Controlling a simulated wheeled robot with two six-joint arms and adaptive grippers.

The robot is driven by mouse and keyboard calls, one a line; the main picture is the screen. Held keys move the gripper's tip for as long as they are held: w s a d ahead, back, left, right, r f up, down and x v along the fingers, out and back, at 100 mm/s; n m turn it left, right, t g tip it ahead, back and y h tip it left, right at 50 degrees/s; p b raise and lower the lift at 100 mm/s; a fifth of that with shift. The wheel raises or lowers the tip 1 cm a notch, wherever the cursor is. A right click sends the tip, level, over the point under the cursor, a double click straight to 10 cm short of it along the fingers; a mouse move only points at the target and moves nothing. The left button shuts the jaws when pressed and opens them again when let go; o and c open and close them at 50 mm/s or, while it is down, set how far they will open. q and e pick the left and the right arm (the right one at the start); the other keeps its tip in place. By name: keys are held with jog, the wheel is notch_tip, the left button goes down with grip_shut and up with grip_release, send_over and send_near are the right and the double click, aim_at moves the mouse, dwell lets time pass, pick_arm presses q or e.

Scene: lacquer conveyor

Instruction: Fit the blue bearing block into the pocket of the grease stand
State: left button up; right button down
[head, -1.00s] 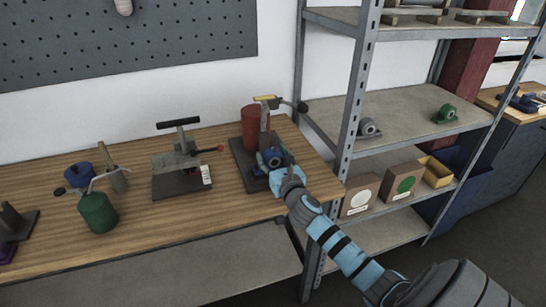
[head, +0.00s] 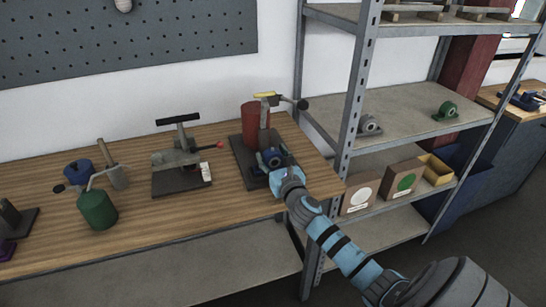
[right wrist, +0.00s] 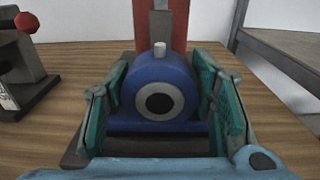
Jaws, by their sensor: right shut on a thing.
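The blue bearing block (head: 275,157) has a round housing with a grey ring and a dark bore. It stands upright between the fingers of my right gripper (head: 276,163), which is shut on it. In the right wrist view the block (right wrist: 177,70) fills the middle, with a green-padded finger on each side. The grease stand, with a red cylinder (head: 250,127) and a dark base plate (head: 243,160), is at the right end of the bench. The block is over the front of this plate. The pocket is hidden, and I cannot tell whether the block is seated. My left gripper is out of view.
A clamp press (head: 178,160) on a dark plate stands left of the stand. A green grease can (head: 97,210) is farther left. A metal shelf post (head: 359,85) rises close to the right of the bench.

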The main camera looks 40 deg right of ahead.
jog(key=shift+f+b, duration=0.3)
jog(key=shift+f, duration=0.1)
jog(key=c, duration=0.6)
grip_release()
jog(key=shift+s, duration=0.15)
jog(key=v, duration=1.2)
